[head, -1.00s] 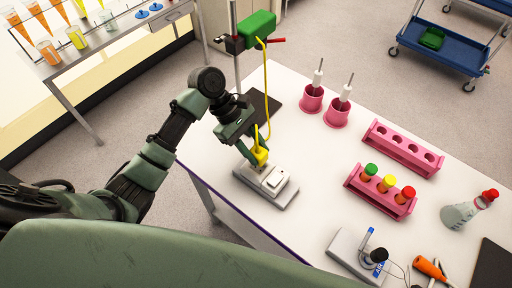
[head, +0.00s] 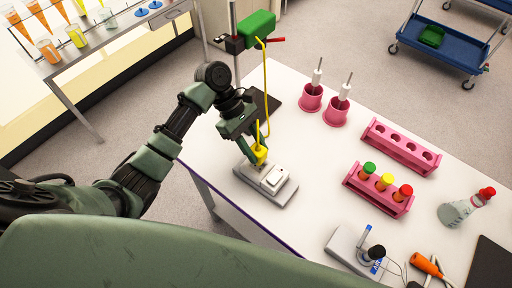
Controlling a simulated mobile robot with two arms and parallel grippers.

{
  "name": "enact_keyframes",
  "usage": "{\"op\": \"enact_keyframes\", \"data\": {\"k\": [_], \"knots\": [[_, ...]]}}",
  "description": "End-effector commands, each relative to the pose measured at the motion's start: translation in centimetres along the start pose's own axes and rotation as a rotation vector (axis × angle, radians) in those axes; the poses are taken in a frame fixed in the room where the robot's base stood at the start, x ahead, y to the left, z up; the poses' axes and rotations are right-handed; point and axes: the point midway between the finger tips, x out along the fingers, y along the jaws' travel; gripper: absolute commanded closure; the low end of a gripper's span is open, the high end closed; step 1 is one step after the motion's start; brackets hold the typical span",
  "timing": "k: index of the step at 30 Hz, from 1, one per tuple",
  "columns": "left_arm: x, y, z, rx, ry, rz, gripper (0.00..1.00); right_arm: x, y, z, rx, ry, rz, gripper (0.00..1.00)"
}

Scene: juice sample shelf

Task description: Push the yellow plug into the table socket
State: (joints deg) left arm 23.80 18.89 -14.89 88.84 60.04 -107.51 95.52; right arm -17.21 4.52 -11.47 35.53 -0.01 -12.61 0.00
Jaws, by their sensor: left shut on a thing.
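The yellow plug (head: 259,152) is held between the fingers of my left gripper (head: 256,157), just above or at the back-left end of the table socket (head: 265,182). The socket is a light grey block with a white raised part, near the left edge of the white table. I cannot tell whether the plug touches the socket. A yellow cable (head: 267,85) runs from the plug up to a green box (head: 257,24) on a stand. My right gripper is not in view.
On the table (head: 300,148) stand two pink cups (head: 311,98), two pink tube racks (head: 402,148), a flask (head: 463,209), a small grey device (head: 345,250) and an orange-handled tool (head: 427,265). A dark plate (head: 262,103) lies behind the gripper. The table between socket and racks is clear.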

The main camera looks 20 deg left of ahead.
Motion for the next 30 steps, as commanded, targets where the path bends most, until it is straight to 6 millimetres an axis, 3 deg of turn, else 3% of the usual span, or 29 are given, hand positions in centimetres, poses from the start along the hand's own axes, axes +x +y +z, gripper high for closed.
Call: {"op": "enact_keyframes", "data": {"k": [30], "knots": [[1.5,0.0,-1.0,0.000,0.000,0.000,1.00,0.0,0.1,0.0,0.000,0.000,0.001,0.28]]}}
